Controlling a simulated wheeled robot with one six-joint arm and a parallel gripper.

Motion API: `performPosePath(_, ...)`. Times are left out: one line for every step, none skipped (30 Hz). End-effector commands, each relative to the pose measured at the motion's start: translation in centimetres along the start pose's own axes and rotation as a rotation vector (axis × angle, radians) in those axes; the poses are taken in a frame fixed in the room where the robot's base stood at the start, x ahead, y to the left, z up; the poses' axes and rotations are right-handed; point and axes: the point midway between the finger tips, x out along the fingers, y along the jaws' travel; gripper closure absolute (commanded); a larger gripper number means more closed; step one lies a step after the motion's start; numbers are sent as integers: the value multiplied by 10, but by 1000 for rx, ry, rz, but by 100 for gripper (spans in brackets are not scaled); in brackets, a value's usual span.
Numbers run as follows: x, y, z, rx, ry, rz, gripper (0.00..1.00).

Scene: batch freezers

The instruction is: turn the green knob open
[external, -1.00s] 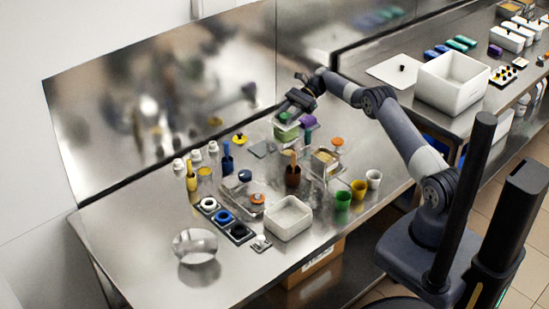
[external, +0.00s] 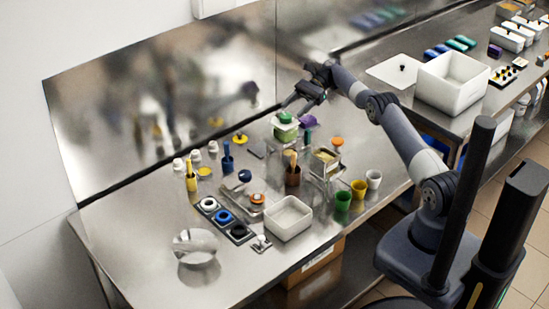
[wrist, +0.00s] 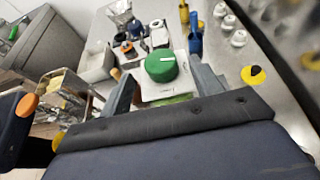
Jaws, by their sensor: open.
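The green knob (wrist: 161,66) is round with a white pointer line and sits on a white panel (wrist: 168,85). In the wrist view it lies between and just beyond the fingertips of my gripper (wrist: 163,80); I cannot tell if they touch it. In the external view the knob (external: 286,117) tops a small unit with a green lower part (external: 285,133). My gripper (external: 299,101) is open, above and behind the knob there, with no object seen in it.
A purple item (external: 308,121) stands right beside the unit. A yellow disc with a black knob (wrist: 253,75) lies right of my gripper. The steel back wall is close behind.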

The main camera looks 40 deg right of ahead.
Motion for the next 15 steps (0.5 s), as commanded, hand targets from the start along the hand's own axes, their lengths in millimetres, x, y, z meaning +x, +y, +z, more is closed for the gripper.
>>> performPosePath(-6, 0, 8, -6, 2, -2, 39)
performPosePath(-9, 0, 16, -6, 3, -1, 39)
performPosePath(-12, 0, 25, -7, 3, -2, 39)
performPosePath(-17, 0, 37, -4, 2, -1, 39)
performPosePath(-20, 0, 44, -4, 1, -1, 39)
performPosePath(-23, 0, 52, -3, 1, -1, 39)
performPosePath(-24, 0, 54, 0, 1, 0, 39)
performPosePath(-25, 0, 55, 1, 0, 0, 39)
performPosePath(-26, 0, 58, 1, 0, 0, 39)
performPosePath(-26, 0, 60, 1, 0, 0, 39)
performPosePath(-27, 0, 61, 1, 0, 0, 39)
performPosePath(-28, 0, 63, 1, 0, 0, 39)
performPosePath(-28, 0, 64, 1, 0, 0, 39)
performPosePath(-28, 0, 64, 1, 0, 0, 39)
performPosePath(-28, 0, 65, 1, 0, 0, 39)
